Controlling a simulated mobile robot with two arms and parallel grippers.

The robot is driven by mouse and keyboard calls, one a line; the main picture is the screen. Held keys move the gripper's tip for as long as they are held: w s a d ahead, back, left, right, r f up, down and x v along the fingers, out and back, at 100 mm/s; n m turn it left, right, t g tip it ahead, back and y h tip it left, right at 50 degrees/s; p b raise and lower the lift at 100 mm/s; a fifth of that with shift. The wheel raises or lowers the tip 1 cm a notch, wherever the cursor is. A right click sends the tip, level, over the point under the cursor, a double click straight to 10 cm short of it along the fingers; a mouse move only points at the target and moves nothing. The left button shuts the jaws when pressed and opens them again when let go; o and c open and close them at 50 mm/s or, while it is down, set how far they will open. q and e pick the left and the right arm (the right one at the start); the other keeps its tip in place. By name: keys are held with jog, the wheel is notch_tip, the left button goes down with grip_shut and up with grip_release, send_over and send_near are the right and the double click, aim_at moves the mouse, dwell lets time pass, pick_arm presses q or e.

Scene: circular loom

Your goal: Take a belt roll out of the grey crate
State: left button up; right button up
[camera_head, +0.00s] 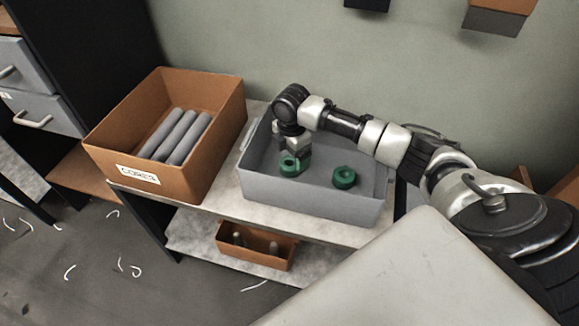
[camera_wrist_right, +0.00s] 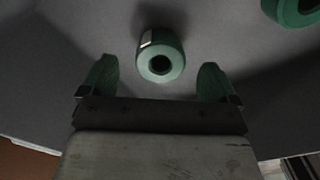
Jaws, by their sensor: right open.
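The grey crate (camera_head: 310,201) stands on the shelf top in the head view, with two green belt rolls inside. One belt roll (camera_head: 290,167) lies at the left of the crate, under my right gripper (camera_head: 296,152). The other belt roll (camera_head: 344,178) lies to the right, clear of the gripper. In the right wrist view the near roll (camera_wrist_right: 160,56) shows ahead of and between the open fingers of my right gripper (camera_wrist_right: 159,82), apparently touching neither. Part of the other roll (camera_wrist_right: 294,10) shows at the top right corner. My left gripper is not in view.
An orange crate labelled CORES (camera_head: 172,179) with grey cylinders stands left of the grey crate. A small orange bin (camera_head: 270,260) sits on the lower shelf. The grey crate's walls surround my right gripper. A pale flat surface (camera_head: 410,285) fills the lower right.

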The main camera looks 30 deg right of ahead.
aim_at(291, 161)
notch_tip(291, 161, down, 4)
jog(key=shift+r+b, duration=0.1)
jog(key=shift+b, duration=0.2)
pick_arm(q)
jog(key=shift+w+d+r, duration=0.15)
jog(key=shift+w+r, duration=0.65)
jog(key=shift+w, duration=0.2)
pick_arm(e)
jog(key=c, duration=1)
